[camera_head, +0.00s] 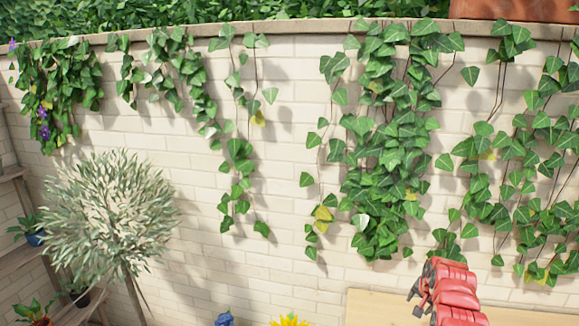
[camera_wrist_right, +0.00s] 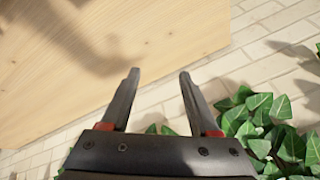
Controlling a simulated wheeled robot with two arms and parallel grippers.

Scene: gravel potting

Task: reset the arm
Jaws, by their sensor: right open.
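My right gripper (camera_wrist_right: 159,76) shows in the right wrist view with its two dark fingers apart and nothing between them. A pale wooden surface (camera_wrist_right: 100,45) lies beyond the fingertips, with a shadow across it. In the head view, a red part of my arm (camera_head: 452,292) rises at the bottom right, in front of a light wooden board (camera_head: 380,308). My left gripper is not in view.
A white brick wall (camera_head: 290,175) hung with ivy (camera_head: 390,150) fills the head view. A silvery bushy tree (camera_head: 105,215) and shelves with potted plants stand at the left. A yellow flower (camera_head: 289,320) and a blue flower (camera_head: 225,318) show at the bottom edge.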

